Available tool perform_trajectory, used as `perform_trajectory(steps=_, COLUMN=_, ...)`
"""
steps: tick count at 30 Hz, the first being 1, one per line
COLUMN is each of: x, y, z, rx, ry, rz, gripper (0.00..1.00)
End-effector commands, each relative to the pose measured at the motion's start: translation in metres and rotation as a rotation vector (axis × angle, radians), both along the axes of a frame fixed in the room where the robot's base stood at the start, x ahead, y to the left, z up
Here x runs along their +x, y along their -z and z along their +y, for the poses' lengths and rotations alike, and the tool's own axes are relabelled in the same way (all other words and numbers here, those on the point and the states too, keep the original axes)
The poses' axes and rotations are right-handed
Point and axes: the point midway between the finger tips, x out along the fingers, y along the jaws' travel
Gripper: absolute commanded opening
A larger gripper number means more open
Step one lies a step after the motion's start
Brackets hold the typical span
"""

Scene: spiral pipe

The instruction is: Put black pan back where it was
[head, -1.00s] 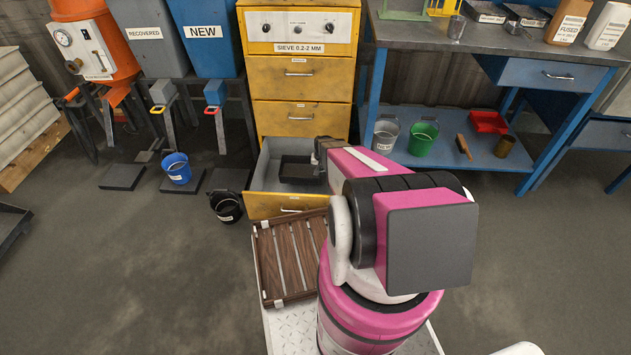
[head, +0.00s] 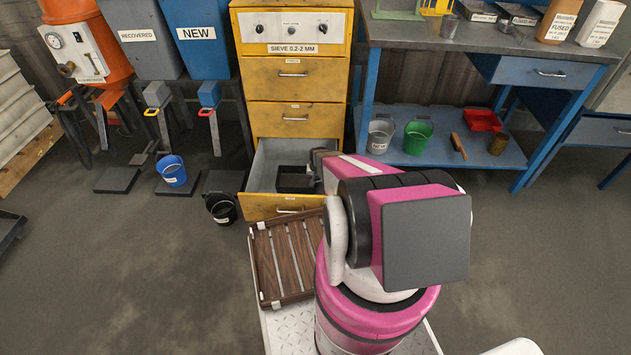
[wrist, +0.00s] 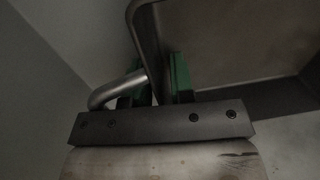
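The black pan (head: 295,180) is a dark square pan inside the open bottom drawer (head: 262,165) of the yellow sieve cabinet (head: 292,80). Part of the pan (wrist: 235,40) fills the upper right there. I cannot tell whether the pan rests on the drawer floor.
A wooden slatted crate (head: 285,255) sits just in front of the drawer. A black bucket (head: 221,208) and a blue bucket (head: 172,170) stand left of it. The blue workbench (head: 480,60) is at the right.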

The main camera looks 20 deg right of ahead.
Motion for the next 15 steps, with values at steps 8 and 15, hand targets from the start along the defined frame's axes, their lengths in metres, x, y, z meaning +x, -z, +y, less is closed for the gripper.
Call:
perform_trajectory(steps=8, x=0.000, y=0.000, z=0.000, rx=0.000, ry=0.000, rz=0.000, gripper=0.28)
perform_trajectory(steps=15, x=-0.001, y=-0.021, z=-0.001, rx=0.000, ry=0.000, rz=-0.001, gripper=0.28)
